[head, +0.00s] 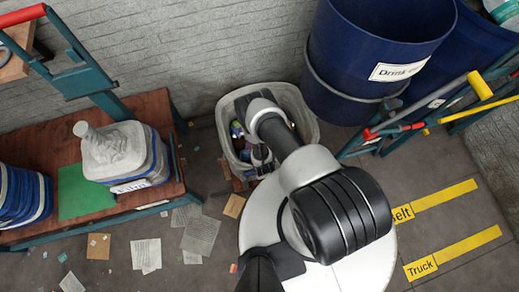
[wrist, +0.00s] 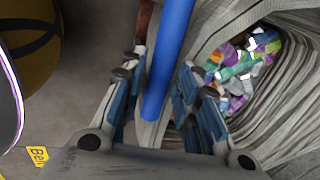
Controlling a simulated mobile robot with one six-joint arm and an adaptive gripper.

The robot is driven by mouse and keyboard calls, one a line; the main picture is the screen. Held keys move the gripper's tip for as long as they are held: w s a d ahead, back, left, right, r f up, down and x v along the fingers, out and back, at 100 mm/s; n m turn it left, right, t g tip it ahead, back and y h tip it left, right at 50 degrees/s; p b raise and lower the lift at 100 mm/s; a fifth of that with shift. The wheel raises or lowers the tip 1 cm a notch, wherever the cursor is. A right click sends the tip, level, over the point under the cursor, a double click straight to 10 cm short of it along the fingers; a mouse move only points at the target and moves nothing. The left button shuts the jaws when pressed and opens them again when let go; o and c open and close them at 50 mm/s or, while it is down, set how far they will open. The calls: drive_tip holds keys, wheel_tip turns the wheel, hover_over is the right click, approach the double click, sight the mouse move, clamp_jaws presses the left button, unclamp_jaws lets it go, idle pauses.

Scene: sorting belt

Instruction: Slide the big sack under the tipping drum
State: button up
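The big sack (head: 304,104) is a pale grey, open-topped container on the floor by the wall. Colourful scraps show inside it, and its ribbed grey inner wall (wrist: 285,110) fills the right of the wrist view. My gripper (head: 262,160) is low at the sack's front side, partly hidden by my arm. In the wrist view, my gripper's fingers (wrist: 158,95) stand apart on either side of a blue bar (wrist: 170,55); I cannot tell whether they touch it. A large dark blue drum (head: 345,60), labelled "Drink" with the rest cut off, stands behind and right of the sack.
Blue frames with red and yellow grips (head: 480,85) stand at right. Yellow floor strips read "elt" and "Truck" (head: 421,267). Papers and scraps litter the floor.

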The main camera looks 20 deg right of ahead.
drive_tip(key=shift+r, duration=0.15)
wheel_tip(320, 180, up, 12)
drive_tip(key=s, duration=0.2)
drive_tip(key=shift+s+f, duration=0.15)
drive_tip(key=shift+f, duration=0.1)
idle(0.5)
